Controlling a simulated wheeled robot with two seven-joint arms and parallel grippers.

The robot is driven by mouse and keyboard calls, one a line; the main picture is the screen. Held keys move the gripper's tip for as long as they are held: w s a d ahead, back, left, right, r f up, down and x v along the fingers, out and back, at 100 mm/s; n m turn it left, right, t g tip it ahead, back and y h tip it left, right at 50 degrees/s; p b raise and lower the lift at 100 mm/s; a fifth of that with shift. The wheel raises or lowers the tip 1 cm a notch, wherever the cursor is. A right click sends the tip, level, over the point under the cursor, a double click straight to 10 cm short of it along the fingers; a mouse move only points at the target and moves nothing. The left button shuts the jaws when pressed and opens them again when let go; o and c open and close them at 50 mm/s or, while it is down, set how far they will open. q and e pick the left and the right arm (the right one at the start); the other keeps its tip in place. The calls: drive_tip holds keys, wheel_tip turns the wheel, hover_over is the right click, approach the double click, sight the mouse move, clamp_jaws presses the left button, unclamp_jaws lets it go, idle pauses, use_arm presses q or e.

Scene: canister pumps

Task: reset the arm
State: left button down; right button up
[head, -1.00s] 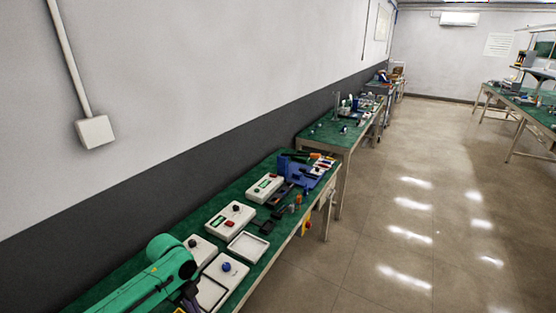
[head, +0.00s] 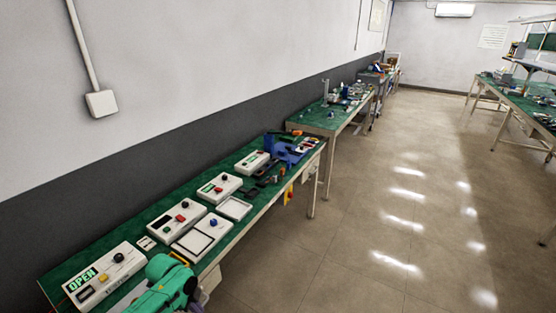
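One green arm link of mine (head: 168,284) shows at the bottom of the head view, over the near end of the green-topped bench (head: 62,273). Its gripper is out of frame, and no other gripper is in view. Several white control boxes with knobs stand in a row on the bench. The nearest box (head: 92,268) has a lit green "OPEN" display, a yellow button and a black knob. The next to it (head: 165,226) has a red button and a black knob.
Two shallow white trays (head: 235,208) lie near the bench's front edge. Blue holders and tools (head: 290,148) crowd its far end. More cluttered benches (head: 340,112) continue along the wall. The tiled floor (head: 380,220) to the right is clear.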

use_arm(q)
drive_tip(key=s+a+f+n+b, duration=0.1)
drive_tip(key=s+f+n, duration=0.25)
drive_tip(key=f, duration=0.35)
drive_tip(key=s+a+f+n+t+y+b, duration=0.1)
drive_tip(key=s+a+f+n, duration=0.2)
drive_tip(key=f, duration=0.4)
drive_tip(key=s+f+n+b, duration=0.1)
drive_tip(key=s+f+n, duration=0.25)
drive_tip(key=f, duration=0.25)
drive_tip(key=s+f+n, duration=0.2)
drive_tip(key=s+f, duration=0.2)
drive_tip(key=s, duration=0.5)
drive_tip(key=s+d+f+n+b, duration=0.1)
drive_tip(key=s+f, duration=0.3)
drive_tip(key=s, duration=0.5)
drive_tip(key=s+f+n+y+b, duration=0.1)
drive_tip(key=s+f+n, duration=0.2)
drive_tip(key=s, duration=0.6)
drive_tip(key=shift+d+f+g, duration=0.3)
drive_tip(key=shift+f+g, duration=0.1)
drive_tip(key=shift+f, duration=0.65)
use_arm(e)
drive_tip(key=shift+f, duration=2.75)
drive_tip(key=shift+d, duration=0.25)
